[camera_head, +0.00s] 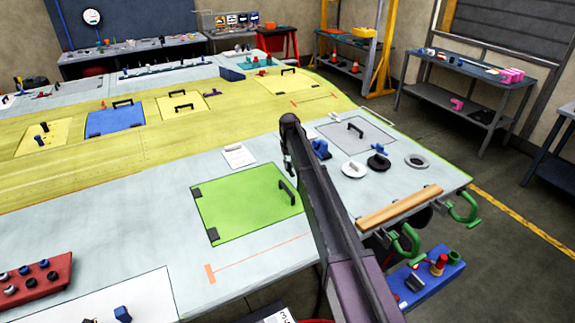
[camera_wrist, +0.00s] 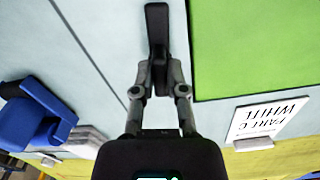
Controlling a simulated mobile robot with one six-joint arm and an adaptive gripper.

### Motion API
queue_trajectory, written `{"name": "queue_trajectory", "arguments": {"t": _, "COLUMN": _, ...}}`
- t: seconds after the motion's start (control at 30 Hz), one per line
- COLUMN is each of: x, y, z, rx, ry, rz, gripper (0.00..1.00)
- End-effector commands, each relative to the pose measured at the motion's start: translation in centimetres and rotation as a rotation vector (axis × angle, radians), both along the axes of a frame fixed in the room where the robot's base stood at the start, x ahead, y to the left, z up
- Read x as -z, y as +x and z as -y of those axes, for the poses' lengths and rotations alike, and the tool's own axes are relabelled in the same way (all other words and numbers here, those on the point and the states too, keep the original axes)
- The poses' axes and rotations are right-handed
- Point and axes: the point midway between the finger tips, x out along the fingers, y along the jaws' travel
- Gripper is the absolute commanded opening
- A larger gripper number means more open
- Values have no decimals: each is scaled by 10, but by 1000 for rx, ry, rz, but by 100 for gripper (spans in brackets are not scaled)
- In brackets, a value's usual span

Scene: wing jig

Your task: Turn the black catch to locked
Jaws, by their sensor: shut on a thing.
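The black catch (camera_wrist: 157,25) stands in the wrist view beside the left edge of the green panel (camera_wrist: 240,50), its long lever pointing to the top of the picture. My gripper (camera_wrist: 160,77) is shut on the lower part of the catch, with one finger on each side. In the head view my gripper (camera_head: 289,168) is a small dark shape beyond my arm, near the far right corner of the green panel (camera_head: 240,205). The catch cannot be made out there. The catch's base is partly hidden by the fingers, and I see no lock marking.
A blue fixture (camera_wrist: 30,115) stands left of my gripper; it also shows in the head view (camera_head: 320,149). A white card (camera_wrist: 268,118) is at right. White (camera_head: 354,169) and black (camera_head: 378,162) discs and a grey ring (camera_head: 418,160) lie right of my arm.

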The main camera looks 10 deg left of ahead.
Motion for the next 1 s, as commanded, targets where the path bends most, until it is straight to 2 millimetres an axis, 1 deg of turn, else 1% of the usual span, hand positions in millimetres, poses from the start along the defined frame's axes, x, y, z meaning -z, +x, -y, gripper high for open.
{"name": "queue_trajectory", "arguments": {"t": 0.27, "x": 0, "y": -2, "z": -2, "rx": 227, "ry": 2, "rz": -4, "gripper": 0}}
{"name": "queue_trajectory", "arguments": {"t": 1.0, "x": 0, "y": -3, "z": -4, "rx": 929, "ry": -2, "rz": -6, "gripper": 0}}
